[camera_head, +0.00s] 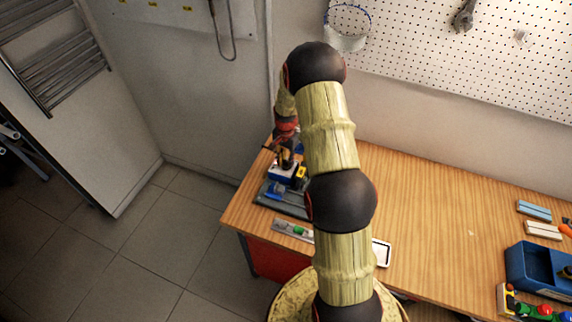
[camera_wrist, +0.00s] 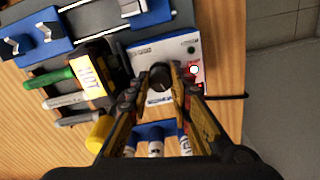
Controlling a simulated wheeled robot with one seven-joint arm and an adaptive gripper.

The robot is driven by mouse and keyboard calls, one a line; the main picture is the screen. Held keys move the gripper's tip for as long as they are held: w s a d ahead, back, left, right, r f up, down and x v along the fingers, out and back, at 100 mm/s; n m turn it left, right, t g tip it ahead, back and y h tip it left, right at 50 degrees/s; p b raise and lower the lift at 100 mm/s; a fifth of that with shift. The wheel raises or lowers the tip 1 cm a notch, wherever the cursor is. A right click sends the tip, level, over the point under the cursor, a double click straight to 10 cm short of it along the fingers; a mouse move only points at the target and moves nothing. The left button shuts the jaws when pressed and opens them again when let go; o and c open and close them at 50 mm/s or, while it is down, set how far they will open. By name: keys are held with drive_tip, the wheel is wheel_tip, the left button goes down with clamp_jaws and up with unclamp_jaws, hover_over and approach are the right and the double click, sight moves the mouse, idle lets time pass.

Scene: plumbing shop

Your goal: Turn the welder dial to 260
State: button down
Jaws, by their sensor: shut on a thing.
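The welder (camera_wrist: 190,50) is a blue box with a white face in the wrist view. Its black round dial (camera_wrist: 160,74) sits in the middle of that face, with a lit red light at the right. The dial's pointer and scale numbers are too small or hidden to read. My gripper (camera_wrist: 163,77) has one finger on either side of the dial and is shut on it. In the head view the welder (camera_head: 281,174) stands at the left end of the workbench, with my gripper (camera_head: 285,153) above it.
A blue bin (camera_head: 530,268) stands at the right.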

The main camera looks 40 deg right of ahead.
sight(286, 162)
drive_tip(key=shift+w+m+b, duration=0.1)
drive_tip(key=shift+m+b, duration=0.75)
drive_tip(key=shift+m, duration=1.35)
drive_tip(key=shift+r, duration=0.1)
drive_tip(key=c, duration=1.6)
unclamp_jaws()
wheel_tip(286, 162, up, 12)
drive_tip(key=shift+f, duration=0.1)
